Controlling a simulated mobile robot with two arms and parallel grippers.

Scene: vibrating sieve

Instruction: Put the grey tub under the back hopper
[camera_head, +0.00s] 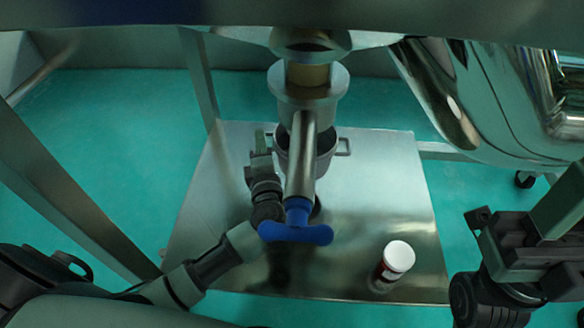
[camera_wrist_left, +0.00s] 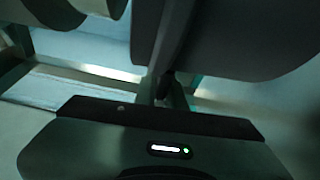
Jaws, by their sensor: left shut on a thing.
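The grey tub (camera_head: 326,158) stands on or just above the metal platform, below a hopper outlet (camera_head: 308,85) in the head view. The outlet's slanted pipe hides the tub's middle, and I cannot tell whether its base touches the platform. One side handle shows on its right. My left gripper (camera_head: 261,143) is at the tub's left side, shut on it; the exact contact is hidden. In the left wrist view a large dark grey surface, perhaps the tub, fills the upper right. My right gripper (camera_head: 520,225) is at the right edge, empty, away from the tub; its jaw opening is unclear.
The metal platform (camera_head: 390,190) has bare room to the right of the tub. A white-capped jar (camera_head: 396,262) stands near its front right. A blue valve handle (camera_head: 296,233) juts out ahead of the tub. Frame legs (camera_head: 60,185) and a shiny steel vessel (camera_head: 485,95) flank the space.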

